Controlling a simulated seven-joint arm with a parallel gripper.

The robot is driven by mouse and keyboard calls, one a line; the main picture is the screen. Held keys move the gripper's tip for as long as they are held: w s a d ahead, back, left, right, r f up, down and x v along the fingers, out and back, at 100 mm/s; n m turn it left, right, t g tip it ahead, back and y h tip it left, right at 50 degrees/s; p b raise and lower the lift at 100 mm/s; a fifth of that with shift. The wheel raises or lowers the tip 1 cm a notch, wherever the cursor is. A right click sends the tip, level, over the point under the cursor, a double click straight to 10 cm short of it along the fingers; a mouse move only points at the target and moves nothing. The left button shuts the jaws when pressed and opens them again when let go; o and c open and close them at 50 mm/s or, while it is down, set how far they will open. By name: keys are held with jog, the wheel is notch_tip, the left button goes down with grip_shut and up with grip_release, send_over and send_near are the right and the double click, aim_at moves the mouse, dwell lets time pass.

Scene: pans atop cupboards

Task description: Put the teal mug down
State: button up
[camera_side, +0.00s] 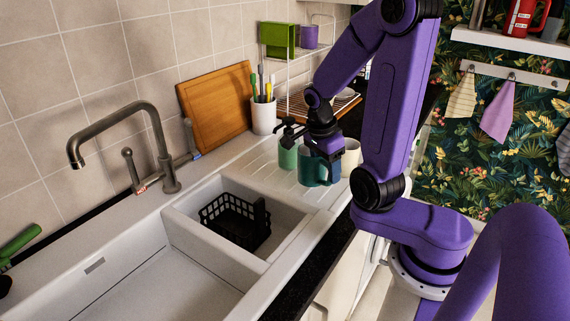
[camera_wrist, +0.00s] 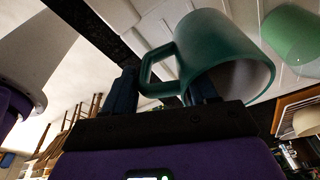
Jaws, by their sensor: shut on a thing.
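The teal mug (camera_side: 313,167) is upright over the ribbed drainboard in the side view; I cannot tell whether its base touches. It fills the upper middle of the wrist view (camera_wrist: 222,52), with its handle towards my fingers. My gripper (camera_side: 325,150) is shut on the teal mug from above, at its handle side. In the wrist view, the fingers (camera_wrist: 163,92) stand on either side of the handle, and the exact contact is partly hidden.
The sink basin with a black basket (camera_side: 236,222) lies in front left. A white holder (camera_side: 264,116) with utensils, a cutting board (camera_side: 216,106) and a wire rack (camera_side: 290,75) stand behind. The ribbed drainboard (camera_side: 268,180) has bare room left of the mugs.

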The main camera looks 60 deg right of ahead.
jog(key=shift+w+f, duration=0.55)
jog(key=shift+w, duration=1.45)
jog(key=shift+w+f, duration=0.6)
jog(key=shift+w, duration=1.45)
jog(key=shift+w+f, duration=0.55)
jog(key=shift+w, duration=1.45)
jog(key=shift+f, duration=0.2)
jog(key=o, duration=1.5)
